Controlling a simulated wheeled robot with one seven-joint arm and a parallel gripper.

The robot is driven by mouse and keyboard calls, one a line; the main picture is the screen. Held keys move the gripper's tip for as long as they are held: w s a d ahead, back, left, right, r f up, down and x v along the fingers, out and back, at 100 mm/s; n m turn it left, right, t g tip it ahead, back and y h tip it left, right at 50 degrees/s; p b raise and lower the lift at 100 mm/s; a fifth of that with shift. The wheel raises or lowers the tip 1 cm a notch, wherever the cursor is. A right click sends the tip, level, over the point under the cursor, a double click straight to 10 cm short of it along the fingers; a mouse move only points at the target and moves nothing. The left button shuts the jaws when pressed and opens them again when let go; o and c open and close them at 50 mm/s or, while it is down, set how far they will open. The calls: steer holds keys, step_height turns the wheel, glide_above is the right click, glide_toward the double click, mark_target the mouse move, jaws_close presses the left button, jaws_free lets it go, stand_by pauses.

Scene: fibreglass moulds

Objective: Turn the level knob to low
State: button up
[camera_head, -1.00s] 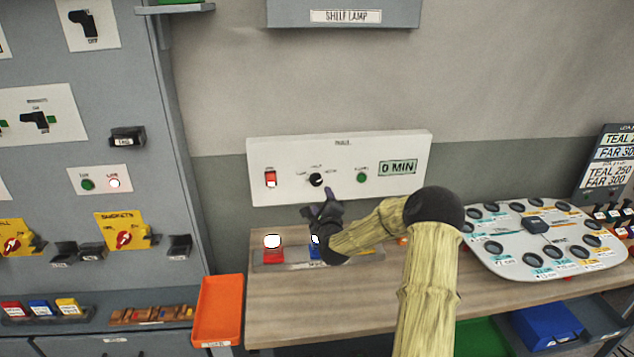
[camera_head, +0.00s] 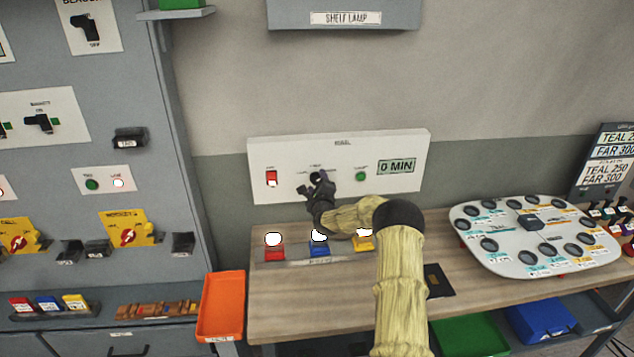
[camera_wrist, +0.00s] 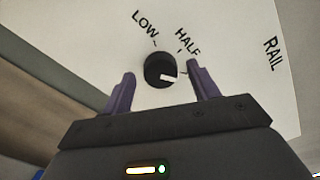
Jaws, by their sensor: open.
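The level knob (camera_wrist: 160,70) is a round black dial with a white pointer mark on a white panel (camera_head: 290,188). In the wrist view its white mark points right, away from the LOW label (camera_wrist: 146,24) and below the HALF label (camera_wrist: 187,40). My gripper (camera_wrist: 163,88) is open, with one purple finger on each side of the knob's lower part. I cannot tell whether the fingers touch it. In the head view my gripper (camera_head: 322,190) is at the panel and partly hides the knob (camera_head: 316,177).
The panel also has a red switch (camera_head: 271,178), a green button (camera_head: 361,176) and a display (camera_head: 397,166) reading 0 MIN. Below stand red (camera_head: 274,253), blue (camera_head: 319,248) and yellow (camera_head: 363,242) items on the bench. A grey-white board (camera_head: 490,255) lies to the right.

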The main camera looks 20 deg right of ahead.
steer(key=shift+w, duration=0.1)
steer(key=shift+c, duration=0.4)
steer(key=c, duration=0.9)
